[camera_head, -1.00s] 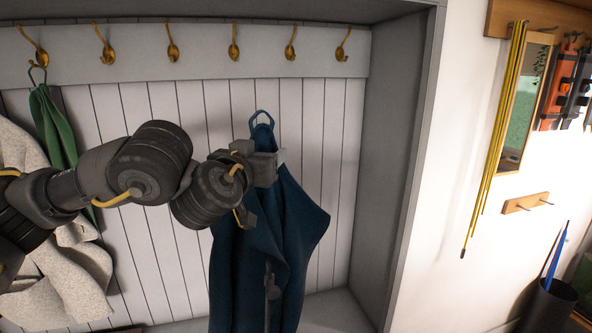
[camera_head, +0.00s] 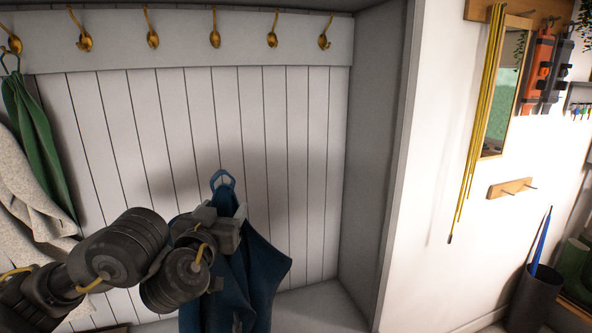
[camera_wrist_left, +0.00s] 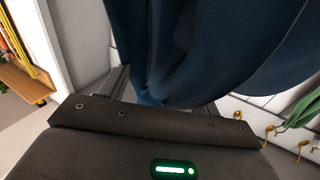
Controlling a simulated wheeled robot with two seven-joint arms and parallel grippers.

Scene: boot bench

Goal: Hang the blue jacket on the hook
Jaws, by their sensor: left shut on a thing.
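The blue jacket (camera_head: 255,275) hangs from my left gripper (camera_head: 236,226), which is shut on it just below the collar. Its blue hanging loop (camera_head: 222,180) stands up above the gripper, apart from every hook. The lower part of the jacket runs out of the picture. In the left wrist view the jacket (camera_wrist_left: 200,45) fills the top middle, and the left gripper (camera_wrist_left: 165,98) holds its cloth. A row of brass hooks runs along the white rail; an empty hook (camera_head: 214,38) is above the loop. My right gripper does not show.
A green garment (camera_head: 38,140) hangs from the leftmost hook (camera_head: 12,40), beside a light grey coat (camera_head: 22,195). The hooks to its right are empty. A grey side wall (camera_head: 372,150) closes the alcove on the right. The white panelling (camera_head: 290,150) is clear.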

